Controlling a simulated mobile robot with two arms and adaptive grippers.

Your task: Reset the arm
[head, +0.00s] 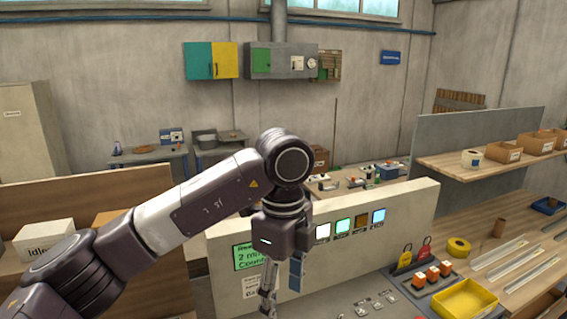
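My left arm comes in from the left and bends at a high elbow, then hangs downward. My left gripper (268,291) points down in front of the cream control panel (232,223), near the bottom edge of the picture. Its fingers are seen narrowly from the side and partly cut off, so I cannot tell whether they are open or shut, or whether they hold anything. A small blue part shows just right of the gripper. My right arm and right gripper are not in view.
The panel has lit square buttons and a green display (246,257). A shelf (480,166) carries cardboard boxes.

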